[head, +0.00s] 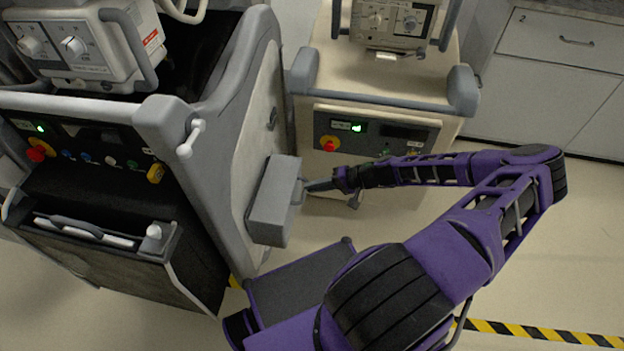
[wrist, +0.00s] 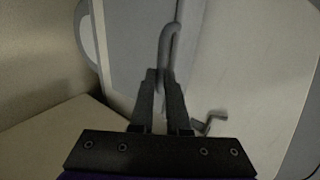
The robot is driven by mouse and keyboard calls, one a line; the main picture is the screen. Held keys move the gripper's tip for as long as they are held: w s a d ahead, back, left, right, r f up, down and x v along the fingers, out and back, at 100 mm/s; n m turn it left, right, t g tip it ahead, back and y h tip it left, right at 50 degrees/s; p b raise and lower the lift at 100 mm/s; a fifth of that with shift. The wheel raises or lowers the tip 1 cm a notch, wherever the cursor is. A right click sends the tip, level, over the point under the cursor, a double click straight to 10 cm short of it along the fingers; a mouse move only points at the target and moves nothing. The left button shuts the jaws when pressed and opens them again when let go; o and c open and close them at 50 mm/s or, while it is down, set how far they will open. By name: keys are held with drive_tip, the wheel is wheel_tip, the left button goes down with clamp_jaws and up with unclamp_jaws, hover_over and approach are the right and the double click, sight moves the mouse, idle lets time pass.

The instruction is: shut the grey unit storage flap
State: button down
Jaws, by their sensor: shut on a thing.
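The grey unit (head: 225,130) is the large cart at the left, with a pale side panel. A grey box-like part (head: 270,210) sticks out from that side panel; I take it for the storage flap, but cannot tell how far it stands open. My gripper (head: 312,186) reaches its right side from the right. In the wrist view, my gripper (wrist: 162,85) is shut on a curved grey handle (wrist: 172,45). The fingers hide the handle's lower part. A pale panel (wrist: 240,70) lies behind it.
A second beige cart (head: 385,85) with a green-lit panel stands just behind my forearm. The grey unit's front has a tray-like part with a handle (head: 80,228). White cabinets (head: 550,90) are at the back right. Floor is clear at the right, beyond yellow-black tape (head: 540,332).

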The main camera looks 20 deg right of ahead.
drive_tip(key=shift+s+d+f, duration=0.15)
drive_tip(key=shift+f, duration=1.4)
drive_tip(key=shift+d, duration=0.1)
drive_tip(key=c, duration=0.9)
unclamp_jaws()
drive_tip(key=v, duration=0.5)
drive_tip(key=p+v, duration=0.1)
drive_tip(key=v, duration=1.1)
drive_tip(key=shift+r+p, duration=0.35)
